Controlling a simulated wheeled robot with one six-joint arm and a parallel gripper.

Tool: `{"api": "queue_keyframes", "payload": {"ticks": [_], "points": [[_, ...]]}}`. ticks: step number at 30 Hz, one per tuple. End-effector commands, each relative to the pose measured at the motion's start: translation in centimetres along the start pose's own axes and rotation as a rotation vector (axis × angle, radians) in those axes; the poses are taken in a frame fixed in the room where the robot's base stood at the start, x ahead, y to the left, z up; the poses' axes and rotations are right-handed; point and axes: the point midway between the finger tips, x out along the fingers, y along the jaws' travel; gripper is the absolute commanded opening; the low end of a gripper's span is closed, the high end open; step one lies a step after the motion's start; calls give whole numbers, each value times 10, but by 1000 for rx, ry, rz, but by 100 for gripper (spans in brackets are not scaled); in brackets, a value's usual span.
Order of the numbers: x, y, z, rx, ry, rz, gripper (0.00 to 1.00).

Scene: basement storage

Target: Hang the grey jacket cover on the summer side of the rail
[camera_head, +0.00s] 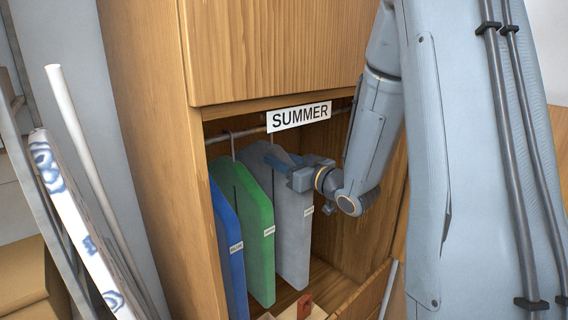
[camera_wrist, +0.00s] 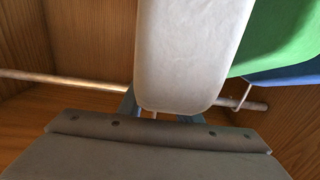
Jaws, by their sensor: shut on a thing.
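The grey jacket cover (camera_head: 294,232) hangs upright inside the wooden wardrobe, under the rail (camera_head: 219,138) and just right of the green cover. It also shows pale in the wrist view (camera_wrist: 190,50). My gripper (camera_head: 283,164) is shut on the grey cover near its top, inside the wardrobe. The rail also runs across the wrist view (camera_wrist: 60,80). A white SUMMER sign (camera_head: 299,116) is at the rail in the head view. The grey cover's hook is mostly hidden, so I cannot tell whether it rests on the rail.
A green cover (camera_head: 258,235) and a blue cover (camera_head: 228,250) hang to the left. The wardrobe's left side panel (camera_head: 160,150) stands close beside them. White poles and a patterned board (camera_head: 80,220) lean at the far left. A reddish-brown object (camera_head: 304,306) lies low in front.

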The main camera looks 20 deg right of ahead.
Motion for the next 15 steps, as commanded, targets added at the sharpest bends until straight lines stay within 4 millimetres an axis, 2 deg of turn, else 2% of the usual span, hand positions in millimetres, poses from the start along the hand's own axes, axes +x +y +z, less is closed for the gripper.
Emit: {"api": "queue_keyframes", "payload": {"ticks": [15], "points": [[34, 0, -1, -2, 5, -2, 0]]}}
